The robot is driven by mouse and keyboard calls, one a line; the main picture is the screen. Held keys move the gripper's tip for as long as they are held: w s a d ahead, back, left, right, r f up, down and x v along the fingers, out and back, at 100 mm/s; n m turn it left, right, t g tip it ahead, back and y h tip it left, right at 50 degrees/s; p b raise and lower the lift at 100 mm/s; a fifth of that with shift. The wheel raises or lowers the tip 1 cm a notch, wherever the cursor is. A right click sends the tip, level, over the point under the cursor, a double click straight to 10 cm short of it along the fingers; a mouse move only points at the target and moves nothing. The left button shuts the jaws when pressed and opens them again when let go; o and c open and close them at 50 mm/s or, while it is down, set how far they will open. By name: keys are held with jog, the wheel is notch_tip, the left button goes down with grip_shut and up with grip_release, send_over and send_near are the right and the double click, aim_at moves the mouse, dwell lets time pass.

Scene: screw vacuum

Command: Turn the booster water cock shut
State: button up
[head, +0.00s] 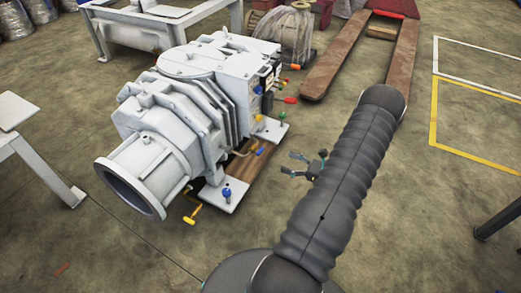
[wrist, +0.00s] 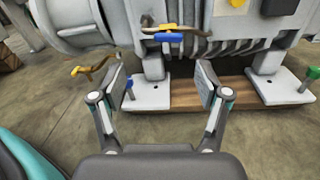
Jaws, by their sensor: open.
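The large pale grey pump (head: 190,110) stands on a low wooden base, and its lower side fills the top of the wrist view (wrist: 230,45). Several coloured handles are on it; no label shows which is the booster water cock. A yellow lever (head: 193,214) sticks out at the lower left, also in the wrist view (wrist: 77,71). A blue handle (head: 260,151) sits on a brass pipe midway along the side; in the wrist view this blue handle (wrist: 168,37) has yellow beside it. My gripper (head: 291,165) is open and empty, apart from the pump, its fingers (wrist: 161,78) spread below the blue handle.
Blue (head: 227,192) and green (head: 283,116) knobs rise from the foot plates. A red handle (head: 290,100) projects further back. A white table (head: 40,155) stands at left and a pallet jack (head: 335,62) behind. Floor at right is mostly clear.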

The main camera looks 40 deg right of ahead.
aim_at(262, 152)
jog(key=shift+m+t+h, duration=0.3)
jog(key=shift+m+h, duration=0.1)
jog(key=shift+m, duration=0.1)
jog(key=x, duration=0.8)
jog(key=f+x, duration=0.1)
jog(key=x, duration=0.3)
jog(key=shift+w+d+p, duration=0.2)
jog(key=shift+w+p, duration=0.1)
jog(key=shift+w, duration=0.15)
jog(key=c, duration=1.2)
